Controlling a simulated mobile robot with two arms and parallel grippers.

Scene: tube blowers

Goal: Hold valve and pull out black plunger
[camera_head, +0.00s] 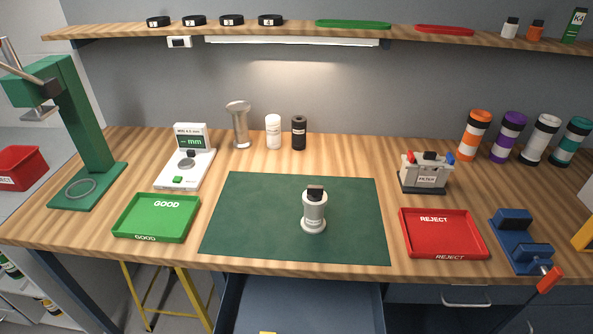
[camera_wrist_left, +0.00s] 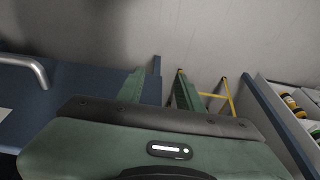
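The valve (camera_head: 313,214) is a pale grey-white cylinder on a wider round foot, standing upright on the green mat (camera_head: 250,215). The black plunger (camera_head: 315,190) sits in its top, with a dark block-like head showing. No gripper is near the valve in the head view. My left gripper (camera_wrist_left: 160,85) shows only in the left wrist view, as two green fingers standing apart with nothing between them. The valve is not in that view. My right gripper is in neither view.
A green GOOD tray (camera_head: 119,222) lies left of the mat, a red REJECT tray (camera_head: 479,243) right. A blue vise (camera_head: 515,240) stands at far right, a green press (camera_head: 85,130) at left. An open drawer (camera_head: 300,300) juts out below the mat.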

